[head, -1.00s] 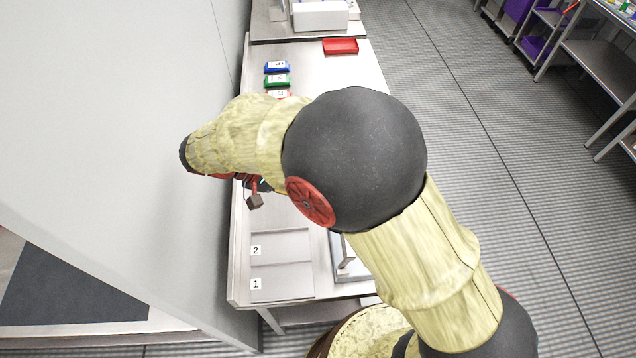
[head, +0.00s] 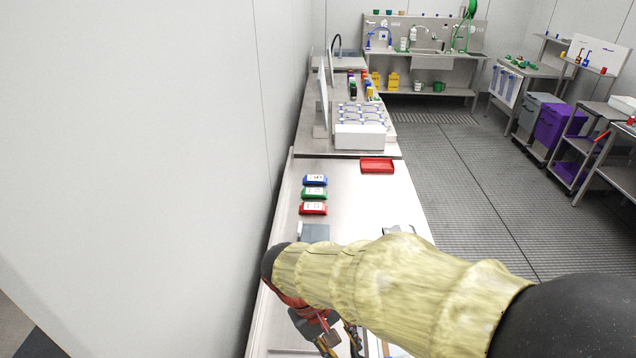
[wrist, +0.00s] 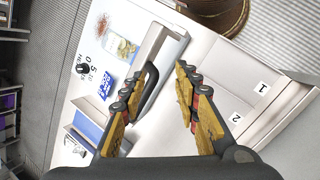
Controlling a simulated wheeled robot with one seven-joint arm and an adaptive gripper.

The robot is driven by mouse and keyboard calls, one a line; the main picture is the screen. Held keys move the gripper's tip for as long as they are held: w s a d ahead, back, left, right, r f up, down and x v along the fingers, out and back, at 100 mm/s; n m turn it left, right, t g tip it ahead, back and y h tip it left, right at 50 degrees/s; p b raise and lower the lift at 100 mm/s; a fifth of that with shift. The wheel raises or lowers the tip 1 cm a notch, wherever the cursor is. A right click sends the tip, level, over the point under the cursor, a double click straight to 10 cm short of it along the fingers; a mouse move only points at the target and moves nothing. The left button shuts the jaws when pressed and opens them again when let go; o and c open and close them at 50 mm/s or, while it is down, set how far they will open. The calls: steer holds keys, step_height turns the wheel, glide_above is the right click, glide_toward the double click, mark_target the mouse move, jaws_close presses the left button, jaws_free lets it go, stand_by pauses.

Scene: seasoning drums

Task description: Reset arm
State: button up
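My arm (head: 400,285) stretches across the lower part of the head view, over the steel table. My gripper (head: 340,345) hangs below its end at the bottom edge, partly cut off. In the wrist view my gripper (wrist: 167,72) has its two fingers apart with nothing between them. Beyond the fingers are a steel-edged device and a pale tabletop with labels "1" (wrist: 263,87) and "2" (wrist: 236,117).
Blue (head: 315,180), green (head: 313,193) and red (head: 313,208) packs lie in a column on the table. A wall (head: 200,150) runs close along the left. Open floor (head: 480,180) lies right.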

steer(key=s+d+r+m+t+y+b, duration=0.2)
steer(key=s+d+r+t, duration=0.1)
steer(key=d+r, duration=0.2)
steer(key=s+d+r+m+t+y+b, duration=0.2)
steer(key=s+d+r+m+t, duration=0.1)
steer(key=d+r, duration=0.3)
steer(key=shift+s+d+m+t+y, duration=0.15)
steer(key=shift+d+m+t+y, duration=0.2)
steer(key=shift+d, duration=0.9)
steer(key=shift+d, duration=0.1)
stand_by(0.9)
